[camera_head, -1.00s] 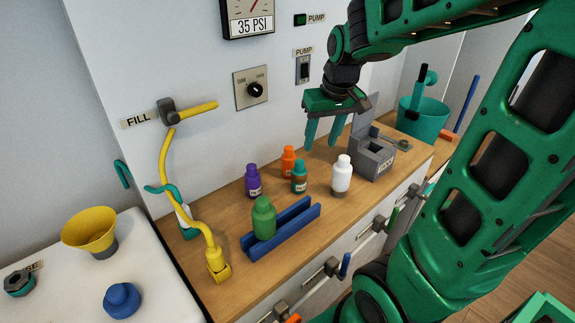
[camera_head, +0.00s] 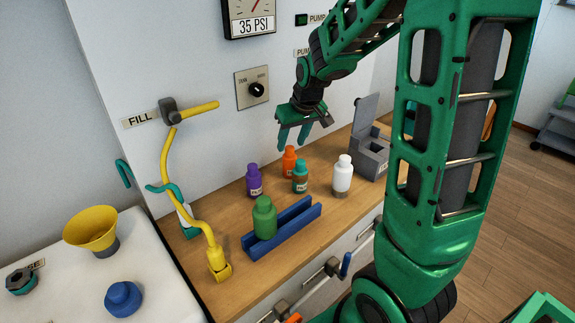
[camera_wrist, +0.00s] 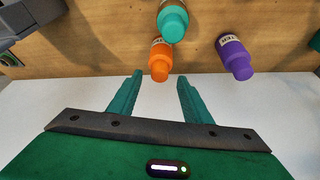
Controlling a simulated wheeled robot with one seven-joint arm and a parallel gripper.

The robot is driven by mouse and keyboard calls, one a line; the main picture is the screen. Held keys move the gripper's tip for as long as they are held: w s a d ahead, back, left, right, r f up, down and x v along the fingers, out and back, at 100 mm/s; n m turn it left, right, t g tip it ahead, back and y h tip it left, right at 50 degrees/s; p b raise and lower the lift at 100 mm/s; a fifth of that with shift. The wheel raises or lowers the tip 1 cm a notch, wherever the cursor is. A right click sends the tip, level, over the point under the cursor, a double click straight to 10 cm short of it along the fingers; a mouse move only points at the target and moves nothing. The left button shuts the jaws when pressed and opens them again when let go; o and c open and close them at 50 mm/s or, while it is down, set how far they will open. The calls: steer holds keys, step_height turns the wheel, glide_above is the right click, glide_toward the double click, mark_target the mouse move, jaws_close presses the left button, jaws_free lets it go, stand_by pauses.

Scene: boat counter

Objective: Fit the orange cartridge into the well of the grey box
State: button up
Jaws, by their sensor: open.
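The orange cartridge (camera_head: 289,161) stands upright on the wooden counter, close behind a teal bottle; it also shows in the wrist view (camera_wrist: 160,62), just beyond and between my fingertips. My gripper (camera_head: 293,137) is open and empty, above and near the orange cartridge, with its fingers pointing down; its fingers also show in the wrist view (camera_wrist: 158,82). The grey box (camera_head: 373,152) stands at the right of the counter with its lid raised. Part of it is hidden behind my arm, and I cannot see down into its well.
The teal bottle (camera_head: 299,178), purple bottle (camera_head: 254,180) and white bottle (camera_head: 342,175) stand near the orange cartridge. A green bottle (camera_head: 264,219) stands at a blue rack (camera_head: 290,224) in front. A yellow hose (camera_head: 187,215) hangs at the left. The wall is close behind.

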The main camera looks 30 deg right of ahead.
mark_target(290, 148)
steer(key=shift+x, duration=1.55)
steer(key=shift+s, duration=0.1)
jaws_close()
steer(key=shift+r, duration=0.15)
